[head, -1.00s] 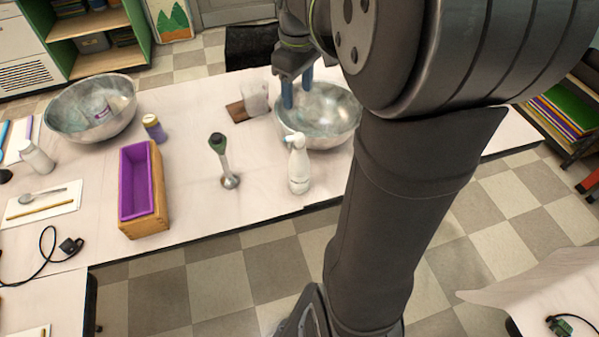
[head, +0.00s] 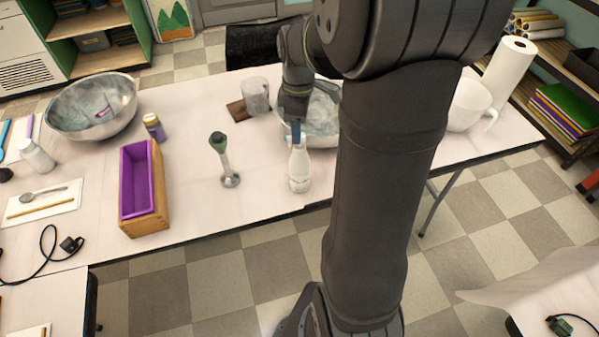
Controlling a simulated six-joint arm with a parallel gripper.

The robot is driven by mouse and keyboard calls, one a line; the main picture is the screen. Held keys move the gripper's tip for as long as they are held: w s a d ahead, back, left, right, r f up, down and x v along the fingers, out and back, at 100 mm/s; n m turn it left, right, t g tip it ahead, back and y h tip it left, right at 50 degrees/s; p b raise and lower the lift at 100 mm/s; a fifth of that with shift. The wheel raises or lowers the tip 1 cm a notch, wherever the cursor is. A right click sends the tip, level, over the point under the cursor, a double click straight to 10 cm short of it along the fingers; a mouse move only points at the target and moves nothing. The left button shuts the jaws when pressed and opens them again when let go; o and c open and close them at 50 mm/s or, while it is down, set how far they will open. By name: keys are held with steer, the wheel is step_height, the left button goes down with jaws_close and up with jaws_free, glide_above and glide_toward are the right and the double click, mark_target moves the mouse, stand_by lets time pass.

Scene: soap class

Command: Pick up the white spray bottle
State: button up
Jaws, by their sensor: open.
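The white spray bottle (head: 299,170) stands upright on the table near its front edge, in the middle of the head view. My gripper (head: 296,132) points down at the top of the bottle, with a blue finger showing at the bottle's head. The gripper is open. The bottle's top is partly hidden by the gripper, and I cannot tell whether the fingers touch it or stand around it.
A green-topped hand blender (head: 222,160) stands to the left. A wooden mould with purple liner (head: 148,190) is further left. A clear jug (head: 255,95) stands behind.

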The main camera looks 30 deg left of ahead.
glide_above(300, 167)
steer(key=w+a, duration=0.1)
steer(key=w, duration=0.1)
steer(key=shift+w+a+f, duration=0.1)
steer(key=shift+f, duration=1.45)
steer(key=shift+w+a+f, duration=0.1)
steer(key=shift+f, duration=1.4)
jaws_close()
